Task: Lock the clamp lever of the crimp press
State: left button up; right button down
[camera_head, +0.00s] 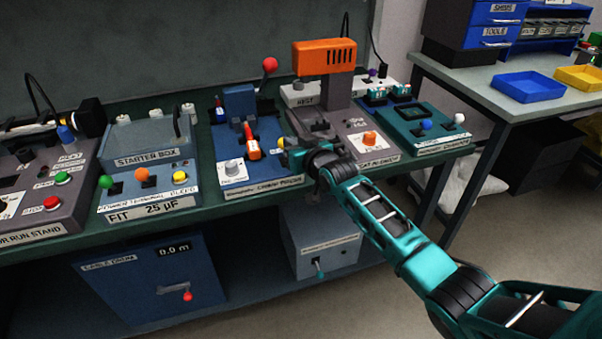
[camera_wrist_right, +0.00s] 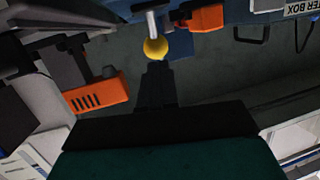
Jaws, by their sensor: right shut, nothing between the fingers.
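The crimp press (camera_head: 240,103) is a blue unit on a blue base in the middle of the bench. A long lever with a red ball (camera_head: 269,65) rises at its back right. An orange-red handle (camera_head: 252,150) stands at its front and shows at the top of the right wrist view (camera_wrist_right: 205,18). A yellow ball (camera_head: 280,143) is at its right; in the wrist view it sits on a short grey rod (camera_wrist_right: 155,48). I cannot tell which of these is the clamp lever. My right gripper (camera_head: 288,152) is shut and empty, its tips (camera_wrist_right: 155,68) close to the yellow ball; contact is unclear.
A grey unit with an orange head (camera_head: 324,57) stands just right of the press, close to my right arm. The starter box (camera_head: 148,140) is at the left. A teal panel (camera_head: 425,128) is at the right. A white dial (camera_head: 233,167) sits at the press front.

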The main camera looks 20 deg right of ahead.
jog(key=shift+w+r, duration=0.1)
jog(key=shift+w, duration=0.55)
pick_arm(q)
jog(key=shift+w, duration=0.15)
pick_arm(e)
jog(key=shift+w+r, duration=0.1)
jog(key=shift+r, duration=0.05)
pick_arm(q)
jog(key=shift+w, duration=0.1)
pick_arm(e)
jog(key=shift+w, duration=0.2)
jog(key=shift+f, duration=0.2)
pick_arm(q)
jog(key=shift+r, duration=0.1)
pick_arm(e)
jog(key=shift+s+r, duration=0.1)
